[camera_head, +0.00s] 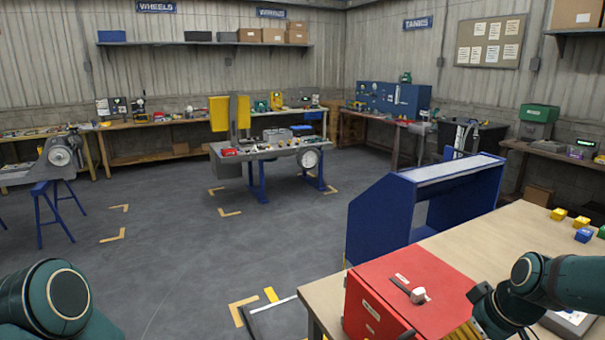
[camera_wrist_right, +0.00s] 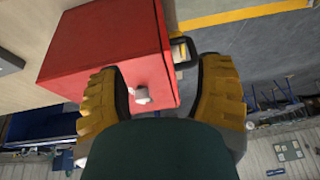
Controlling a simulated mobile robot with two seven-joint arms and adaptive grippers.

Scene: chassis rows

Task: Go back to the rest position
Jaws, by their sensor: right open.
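My right gripper (camera_head: 462,332) is low at the right of the head view, beside a red box (camera_head: 425,278) on the wooden table. In the right wrist view my right gripper (camera_wrist_right: 160,78) shows two yellow ribbed fingers spread apart, with nothing held between them. The red box (camera_wrist_right: 100,45) lies beyond the fingers there, with a small white knob (camera_wrist_right: 142,95) on it. In the head view the knob (camera_head: 418,296) sits on the box's top by a dark slot. My left arm shows only as a green joint at the bottom left; its gripper is out of view.
The wooden table (camera_head: 480,235) carries small yellow and blue blocks (camera_head: 583,236) at its far right. A blue rack (camera_head: 385,215) stands behind the red box. A chassis on blue legs (camera_head: 265,150) stands mid-room. The grey floor (camera_head: 180,260) at left is open.

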